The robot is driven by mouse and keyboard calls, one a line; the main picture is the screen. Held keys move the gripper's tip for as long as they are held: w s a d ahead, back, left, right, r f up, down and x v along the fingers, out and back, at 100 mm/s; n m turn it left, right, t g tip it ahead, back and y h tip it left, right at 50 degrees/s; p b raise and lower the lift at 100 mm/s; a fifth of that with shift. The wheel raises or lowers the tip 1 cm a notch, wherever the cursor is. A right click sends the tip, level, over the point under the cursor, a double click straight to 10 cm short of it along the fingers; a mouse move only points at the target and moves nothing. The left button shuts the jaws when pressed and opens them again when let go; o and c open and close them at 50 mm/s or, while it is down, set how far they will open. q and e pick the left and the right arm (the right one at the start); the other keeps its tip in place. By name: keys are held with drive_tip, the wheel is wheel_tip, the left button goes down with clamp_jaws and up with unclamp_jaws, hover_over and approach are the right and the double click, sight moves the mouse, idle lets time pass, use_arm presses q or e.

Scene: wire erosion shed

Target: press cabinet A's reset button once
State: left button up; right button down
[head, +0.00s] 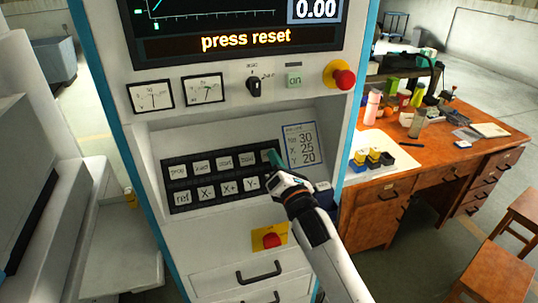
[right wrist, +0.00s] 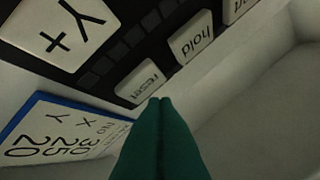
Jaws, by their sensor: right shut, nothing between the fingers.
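The cabinet (head: 225,135) is pale with blue edges, and its screen (head: 240,40) reads "press reset". No letter naming it is readable. Its black keypad (head: 168,188) sits in a recess below the gauges. My right gripper (head: 272,158) is shut and empty at the right end of the keypad's upper row, hiding the key there. In the right wrist view the white reset key (right wrist: 140,82) shows beside the hold key (right wrist: 190,38). The green fingertips (right wrist: 160,100) appear right at the reset key's edge; I cannot tell whether they touch it. My left gripper is out of view.
A card with numbers (head: 301,145) is right of the keypad. A red mushroom button (head: 344,79) and a dark knob (head: 254,87) are above. A yellow plate with a red switch (head: 269,238) is below. A wooden desk (head: 425,180) with clutter stands at right.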

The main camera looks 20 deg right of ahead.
drive_tip(key=shift+w, duration=0.1)
idle(0.3)
drive_tip(key=shift+w+f, duration=0.25)
drive_tip(key=shift+w+f+b, duration=0.2)
drive_tip(key=shift+w+b, duration=0.1)
idle(0.7)
idle(0.4)
drive_tip(key=shift+s+r+p, duration=0.45)
drive_tip(key=shift+s+p, duration=0.05)
drive_tip(key=shift+p, duration=0.2)
drive_tip(key=shift+s, duration=0.2)
